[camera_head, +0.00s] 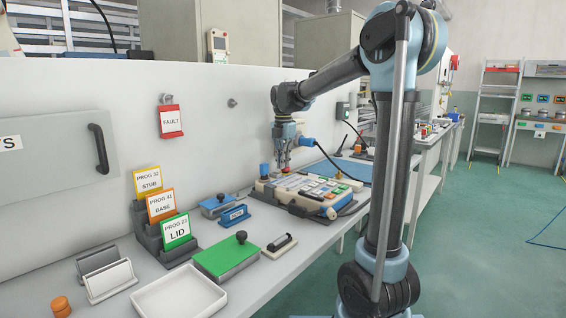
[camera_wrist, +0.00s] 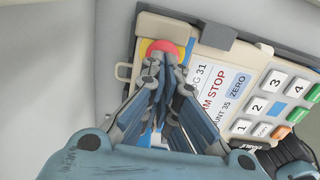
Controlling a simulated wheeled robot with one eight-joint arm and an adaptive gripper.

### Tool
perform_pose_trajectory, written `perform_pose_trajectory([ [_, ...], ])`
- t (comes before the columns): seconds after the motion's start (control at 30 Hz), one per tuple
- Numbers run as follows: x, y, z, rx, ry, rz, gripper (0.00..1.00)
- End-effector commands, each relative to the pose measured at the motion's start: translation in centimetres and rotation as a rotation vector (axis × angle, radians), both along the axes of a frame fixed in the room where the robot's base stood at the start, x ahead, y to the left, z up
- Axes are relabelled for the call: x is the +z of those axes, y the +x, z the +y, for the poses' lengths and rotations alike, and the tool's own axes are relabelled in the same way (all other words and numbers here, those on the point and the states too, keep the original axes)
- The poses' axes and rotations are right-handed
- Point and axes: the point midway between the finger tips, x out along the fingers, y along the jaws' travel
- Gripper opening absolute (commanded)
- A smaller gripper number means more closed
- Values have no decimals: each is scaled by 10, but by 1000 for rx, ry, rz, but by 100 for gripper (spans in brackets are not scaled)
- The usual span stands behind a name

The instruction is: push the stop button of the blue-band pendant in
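The pendant (camera_head: 308,190) lies on the bench with its keys facing up. In the wrist view, the pendant (camera_wrist: 205,60) shows a cream body, a label with "STOP" and "ZERO" on it, and numbered keys. Its red stop button (camera_wrist: 162,46) sits at one end, over a yellow patch with some blue beside it. My gripper (camera_wrist: 165,75) has its fingers drawn together with nothing seen between the tips. The tips overlap the near edge of the red button in this view; contact cannot be told. In the head view, my gripper (camera_head: 284,164) points down over the pendant's far left end.
A blue block (camera_head: 235,215) and a blue-topped box (camera_head: 215,205) stand left of the pendant. A green-topped box (camera_head: 227,257), a white tray (camera_head: 180,297) and program cards in a rack (camera_head: 147,238) are nearer. The wall panel (camera_head: 225,130) rises behind the bench.

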Motion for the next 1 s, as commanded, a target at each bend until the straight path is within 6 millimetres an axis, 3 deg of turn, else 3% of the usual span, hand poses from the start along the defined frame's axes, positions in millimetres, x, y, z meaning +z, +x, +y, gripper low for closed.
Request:
perform_pose_trajectory([
  [0.03, -6, -5, -1, 1, 0, 11, 0],
  [0.17, 3, -5, 0, 2, 0, 10, 0],
  [0.7, 108, -10, 0, 2, 1, -8, 0],
  [1.0, 142, -10, 1, 3, 1, -10, 0],
])
